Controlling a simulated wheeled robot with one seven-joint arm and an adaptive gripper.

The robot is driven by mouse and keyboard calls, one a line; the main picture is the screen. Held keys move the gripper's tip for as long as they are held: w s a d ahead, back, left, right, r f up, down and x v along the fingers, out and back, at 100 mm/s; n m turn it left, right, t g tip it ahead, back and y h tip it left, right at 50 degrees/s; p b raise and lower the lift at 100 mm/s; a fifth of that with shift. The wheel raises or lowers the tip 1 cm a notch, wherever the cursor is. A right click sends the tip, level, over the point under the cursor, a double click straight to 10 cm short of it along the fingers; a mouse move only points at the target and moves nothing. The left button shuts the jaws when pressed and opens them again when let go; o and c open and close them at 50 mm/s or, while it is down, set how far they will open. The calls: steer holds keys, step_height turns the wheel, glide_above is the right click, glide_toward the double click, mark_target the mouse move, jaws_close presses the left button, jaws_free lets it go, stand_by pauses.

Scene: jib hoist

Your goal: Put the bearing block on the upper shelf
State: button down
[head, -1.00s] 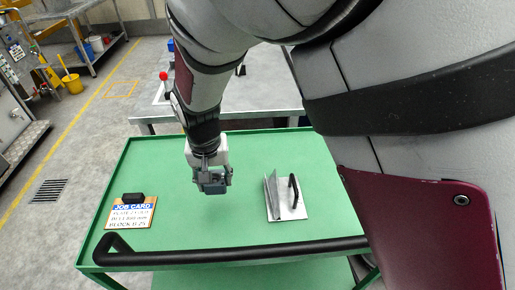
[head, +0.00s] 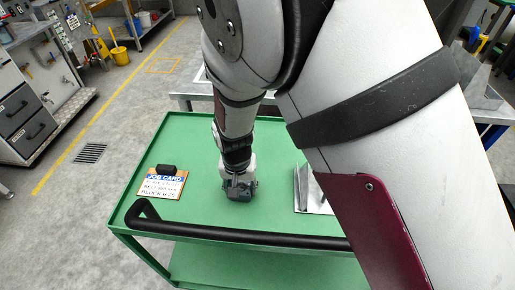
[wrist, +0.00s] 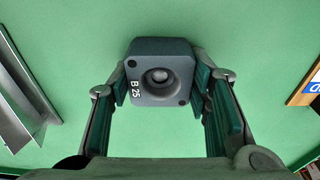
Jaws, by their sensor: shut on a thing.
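The bearing block (wrist: 160,72) is a grey-blue square block with a round bore and the marking B 25. In the wrist view it sits between the two fingers of my gripper (wrist: 162,88), which is shut on it. In the head view the block (head: 239,193) shows small at the end of my gripper (head: 240,184), over the front part of the green trolley's upper shelf (head: 190,147). I cannot tell whether the block touches the green surface or hangs just above it.
A job card (head: 162,184) with a black clip lies left of my gripper. A metal angle plate (head: 302,190) stands to the right, partly behind my arm. A black handle bar (head: 240,236) runs along the front edge, above a green lower shelf (head: 230,268). Green surface around the block is clear.

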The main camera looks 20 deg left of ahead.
mark_target(241, 191)
steer(key=c, duration=0.8)
jaws_free()
steer(key=shift+f, duration=0.1)
steer(key=shift+c, duration=0.2)
step_height(241, 191, up, 12)
steer(key=s, duration=0.1)
steer(key=d+r+m+y, duration=0.1)
steer(key=d+r, duration=0.7)
steer(key=d, duration=0.3)
steer(key=d+r+m, duration=0.1)
steer(key=d+r, duration=0.6)
steer(key=d, duration=0.3)
steer(key=s+d+r+t+h, duration=0.1)
steer(key=s+d+r, duration=0.4)
steer(key=s+d, duration=0.8)
steer(key=d+t, duration=0.1)
steer(key=d, duration=0.3)
steer(key=shift+s+m+t+p, duration=0.25)
steer(key=shift+m+t+p, duration=0.1)
steer(key=shift+m+t, duration=0.05)
